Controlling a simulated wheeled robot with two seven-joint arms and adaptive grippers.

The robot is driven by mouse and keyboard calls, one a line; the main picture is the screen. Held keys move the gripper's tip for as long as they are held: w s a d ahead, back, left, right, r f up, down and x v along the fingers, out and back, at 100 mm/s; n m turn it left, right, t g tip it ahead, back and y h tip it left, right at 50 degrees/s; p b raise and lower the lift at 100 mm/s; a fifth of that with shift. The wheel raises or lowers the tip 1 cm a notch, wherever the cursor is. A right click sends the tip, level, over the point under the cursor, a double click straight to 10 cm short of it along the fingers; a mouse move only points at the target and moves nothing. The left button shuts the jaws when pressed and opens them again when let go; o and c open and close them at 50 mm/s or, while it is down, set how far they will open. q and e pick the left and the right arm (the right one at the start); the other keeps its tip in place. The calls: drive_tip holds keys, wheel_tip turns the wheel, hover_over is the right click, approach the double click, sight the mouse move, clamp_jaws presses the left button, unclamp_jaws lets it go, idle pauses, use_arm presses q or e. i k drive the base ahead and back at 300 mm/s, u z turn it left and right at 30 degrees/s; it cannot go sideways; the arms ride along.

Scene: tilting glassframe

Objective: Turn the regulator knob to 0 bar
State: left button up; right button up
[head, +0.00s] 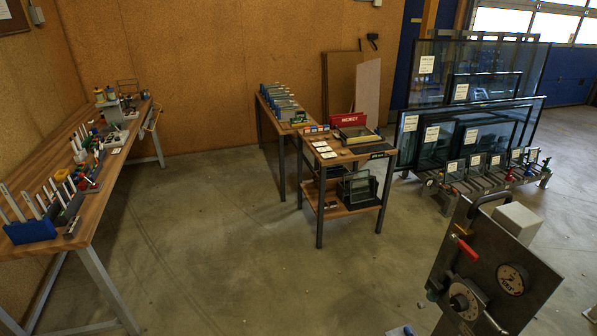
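A tilted metal control panel (492,258) stands at the lower right in the head view. The regulator knob (461,301) is a dark round knob on a pale scale, low on the panel's left side. A round gauge (511,279) sits to the right of the knob. A red lever handle (466,249) is above the knob. The markings on the knob and gauge are too small to read. Neither of my grippers can be made out in the view.
A frame rack (490,178) with glass panes stands behind the panel. A wooden table (346,153) is in the middle and a long workbench (95,205) at the left. The floor between them is clear. A small grey piece (400,331) at the bottom edge is unclear.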

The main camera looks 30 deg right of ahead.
sight(458, 302)
drive_tip(key=i, duration=2.1)
drive_tip(key=z, duration=3)
